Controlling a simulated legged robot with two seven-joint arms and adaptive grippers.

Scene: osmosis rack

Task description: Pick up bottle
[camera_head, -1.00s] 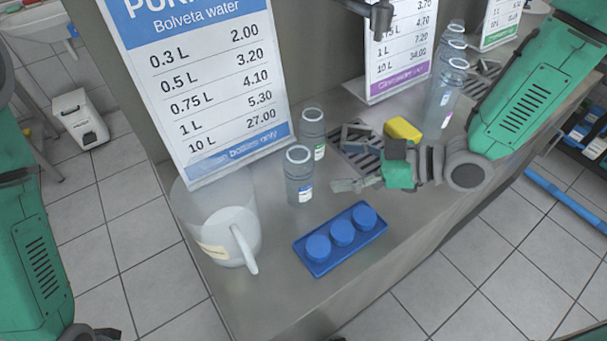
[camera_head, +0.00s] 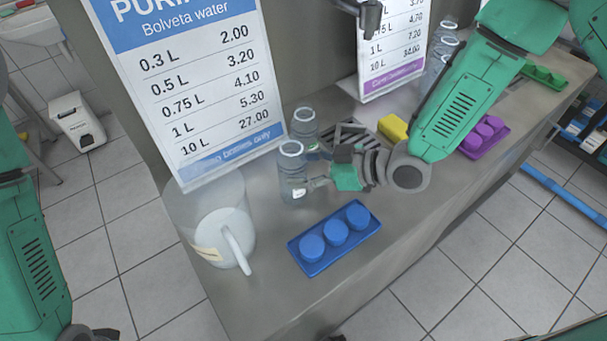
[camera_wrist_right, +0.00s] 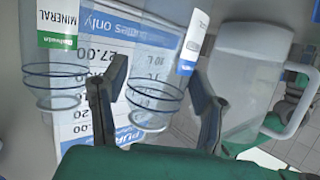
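Two clear bottles stand on the counter in front of the blue-topped price sign. The front bottle (camera_head: 292,175) has a white and blue label; the rear bottle (camera_head: 305,128) stands just behind it. My right gripper (camera_head: 318,182) is at the front bottle's right side, low. In the right wrist view its fingers (camera_wrist_right: 160,97) are apart, with the front bottle (camera_wrist_right: 158,85) between them and gaps visible at both sides. The rear bottle (camera_wrist_right: 52,60), with a green "MINERAL" label, is outside the left finger. My left arm shows at the left edge; its gripper fingers are not seen.
A translucent pitcher (camera_head: 228,235) stands left of the bottles. A blue three-knob block (camera_head: 322,255) lies in front, close to my right gripper. A yellow block (camera_head: 393,128), a drain grate (camera_head: 350,138) and a purple block (camera_head: 484,140) lie further right. The counter's front edge is near.

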